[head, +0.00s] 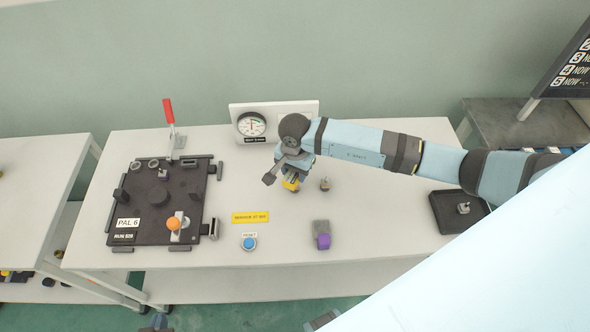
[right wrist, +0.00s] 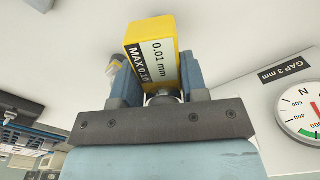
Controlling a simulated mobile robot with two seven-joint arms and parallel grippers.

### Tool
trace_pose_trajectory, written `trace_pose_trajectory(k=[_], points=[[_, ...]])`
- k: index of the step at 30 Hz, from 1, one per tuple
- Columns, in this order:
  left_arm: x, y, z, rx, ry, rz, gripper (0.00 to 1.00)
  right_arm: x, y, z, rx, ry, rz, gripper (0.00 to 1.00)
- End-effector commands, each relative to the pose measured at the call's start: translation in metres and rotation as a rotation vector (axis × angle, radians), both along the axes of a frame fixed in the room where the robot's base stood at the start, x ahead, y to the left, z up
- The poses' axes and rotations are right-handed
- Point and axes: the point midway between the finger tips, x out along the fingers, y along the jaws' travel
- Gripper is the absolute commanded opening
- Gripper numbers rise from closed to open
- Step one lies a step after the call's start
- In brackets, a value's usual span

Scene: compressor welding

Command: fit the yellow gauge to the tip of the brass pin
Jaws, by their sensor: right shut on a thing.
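The yellow gauge (head: 291,184) is a small block held low over the middle of the table. In the right wrist view the yellow gauge (right wrist: 150,35) shows a white and black label, "0.01 mm" and "MAX 0.10". My right gripper (head: 289,178) is shut on it, one finger on each side. A small grey fitting with a pale brass-like tip (head: 325,184) stands upright just right of the gripper, apart from the gauge. It looks like the brass pin, also partly behind a finger in the wrist view (right wrist: 113,65). My left gripper is not clearly seen.
A dark pallet fixture (head: 125,205) with an orange knob and red-handled clamp is at left. A dial panel (head: 275,108) stands behind the gripper. A blue button (head: 249,243) and a purple-grey block (head: 322,236) are in front. A black tray (head: 440,213) holds a small part at right.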

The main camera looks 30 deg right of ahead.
Motion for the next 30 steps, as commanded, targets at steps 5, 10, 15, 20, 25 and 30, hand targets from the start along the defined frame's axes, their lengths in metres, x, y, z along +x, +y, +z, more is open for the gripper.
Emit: trace_pose_trajectory(k=[5, 10, 15, 20, 25, 30], points=[[0.0, 0.0, 0.003, 0.0, 0.0, 0.0, 0.0, 0.001, 0.0, 0.006, 0.001, -0.001, 0.0, 0.0], [0.0, 0.0, 0.004, 0.0, 0.001, 0.0, 0.0, 0.001, 0.0, 0.008, 0.001, -0.001, 0.0, 0.0], [-0.001, 0.0, 0.009, 0.001, 0.003, 0.0, 0.0, 0.001, 0.0, 0.019, -0.001, -0.003, 0.0, 0.0], [-0.001, 0.0, 0.016, 0.001, 0.003, 0.0, 0.0, 0.001, 0.0, 0.032, -0.001, -0.002, 0.001, 0.0], [-0.001, 0.0, 0.022, 0.001, 0.003, 0.0, 0.0, 0.001, 0.0, 0.046, 0.0, -0.001, 0.0, 0.0], [-0.001, 0.0, 0.026, 0.001, 0.002, 0.0, 0.0, 0.001, 0.0, 0.054, 0.0, -0.001, 0.0, 0.0]])
